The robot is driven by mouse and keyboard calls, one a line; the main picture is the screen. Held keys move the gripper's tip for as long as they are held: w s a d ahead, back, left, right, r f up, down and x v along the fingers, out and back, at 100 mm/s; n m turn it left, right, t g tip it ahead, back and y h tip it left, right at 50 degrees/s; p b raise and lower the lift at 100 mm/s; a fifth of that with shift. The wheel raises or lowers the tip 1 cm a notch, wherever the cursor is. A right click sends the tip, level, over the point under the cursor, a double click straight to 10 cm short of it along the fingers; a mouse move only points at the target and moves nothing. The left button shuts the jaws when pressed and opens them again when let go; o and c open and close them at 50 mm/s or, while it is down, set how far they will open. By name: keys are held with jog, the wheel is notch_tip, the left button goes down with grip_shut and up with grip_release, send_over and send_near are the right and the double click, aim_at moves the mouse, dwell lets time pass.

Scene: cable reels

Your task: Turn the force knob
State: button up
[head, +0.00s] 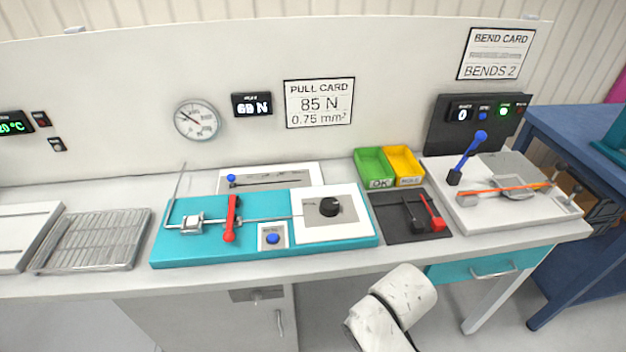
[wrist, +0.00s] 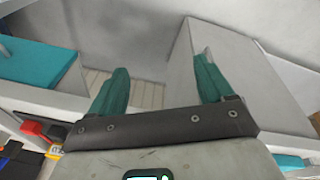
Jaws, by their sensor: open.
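The black force knob (head: 329,207) sits on a white plate (head: 318,228) at the right end of the teal pull-test fixture (head: 170,250) on the bench. The display (head: 252,105) above reads about 60 N, though its digits are blurry, and the pull card (head: 320,102) reads 85 N, 0.75 mm². In the wrist view my gripper (wrist: 160,92) is open, its two teal fingers apart with nothing between them. The knob does not show clearly in the wrist view. In the head view my white arm (head: 395,305) is in front of the bench, below and right of the knob; the gripper is not visible there.
The fixture carries a red lever (head: 231,218) and a blue button (head: 273,239) left of the knob. Green (head: 374,167) and yellow (head: 403,165) bins and a black tool tray (head: 398,230) lie to the right. A bending fixture (head: 500,215) stands farther right.

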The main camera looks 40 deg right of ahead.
aim_at(330, 203)
jog(key=w+d+r+m+b, duration=0.1)
jog(key=w+d+r, duration=0.1)
jog(key=w, duration=0.3)
jog(key=w+d+r+m+h+b, duration=0.1)
jog(key=w+d+r, duration=0.1)
jog(key=w, duration=0.3)
jog(key=w+d+r+m+t+h+b, duration=0.1)
jog(key=w+d+r+b, duration=0.1)
jog(key=w, duration=0.3)
jog(key=shift+w+d+r+m, duration=0.1)
jog(key=shift+w+d+m, duration=0.2)
jog(key=shift+d, duration=0.55)
jog(key=w+d+r+m+b, duration=0.2)
jog(key=w+r+m+b, duration=0.15)
jog(key=w+r, duration=0.6)
jog(key=shift+t, duration=0.3)
jog(key=x, duration=1)
jog(key=shift+d, duration=0.1)
jog(key=c, duration=1)
jog(key=shift+c, duration=0.2)
